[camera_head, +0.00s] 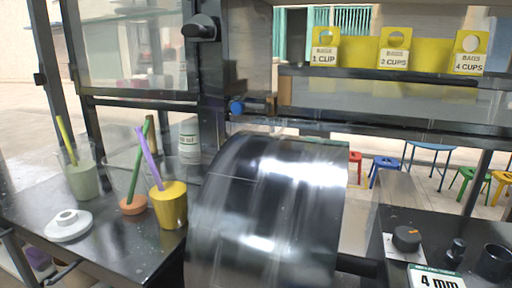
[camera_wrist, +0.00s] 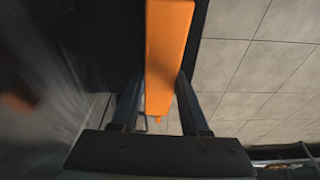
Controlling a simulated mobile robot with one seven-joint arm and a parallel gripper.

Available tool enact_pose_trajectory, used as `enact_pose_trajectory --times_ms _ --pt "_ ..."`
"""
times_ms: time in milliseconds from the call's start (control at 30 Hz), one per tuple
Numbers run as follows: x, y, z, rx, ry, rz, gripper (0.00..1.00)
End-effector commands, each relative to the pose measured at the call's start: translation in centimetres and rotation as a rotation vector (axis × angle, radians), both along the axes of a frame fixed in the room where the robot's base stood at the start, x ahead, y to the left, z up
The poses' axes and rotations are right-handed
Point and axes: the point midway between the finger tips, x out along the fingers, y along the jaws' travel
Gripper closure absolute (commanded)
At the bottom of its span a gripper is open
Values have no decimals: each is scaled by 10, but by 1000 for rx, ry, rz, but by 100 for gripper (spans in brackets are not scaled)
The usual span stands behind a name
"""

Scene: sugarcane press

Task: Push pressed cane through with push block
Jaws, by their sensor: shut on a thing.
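My gripper (camera_wrist: 161,88) is shut on a long orange block (camera_wrist: 168,45), which I take to be the push block. In the wrist view the block stands out between the two dark fingers, with its far end cut off by the top edge. A dark surface (camera_wrist: 110,40) lies to the left of the block. Neither my gripper nor the block shows in the head view, where a large shiny dark curved shape blocks the middle. I cannot make out any pressed cane or the feed opening in either view.
In the head view, cups with coloured sticks, one of them a yellow cup (camera_head: 173,207), and a white lid-like disc (camera_head: 68,225) stand on the dark counter (camera_head: 110,247) at left. A knob (camera_head: 406,238) and a 4 mm sign (camera_head: 435,279) are at lower right. Yellow labelled holders (camera_head: 395,52) sit above.

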Motion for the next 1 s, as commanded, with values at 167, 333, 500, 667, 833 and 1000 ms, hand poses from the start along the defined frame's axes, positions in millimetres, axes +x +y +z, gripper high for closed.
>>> enact_pose_trajectory --times_ms 167,333,500,667,833,1000 --pt "0 0 0 -1 1 -1 100" --pt "0 0 0 0 -1 0 100" --pt "-4 1 8 0 0 0 100" --pt "-13 4 21 -1 0 0 100" --pt "-22 8 33 0 0 0 100" --pt "-32 11 45 0 0 1 100"
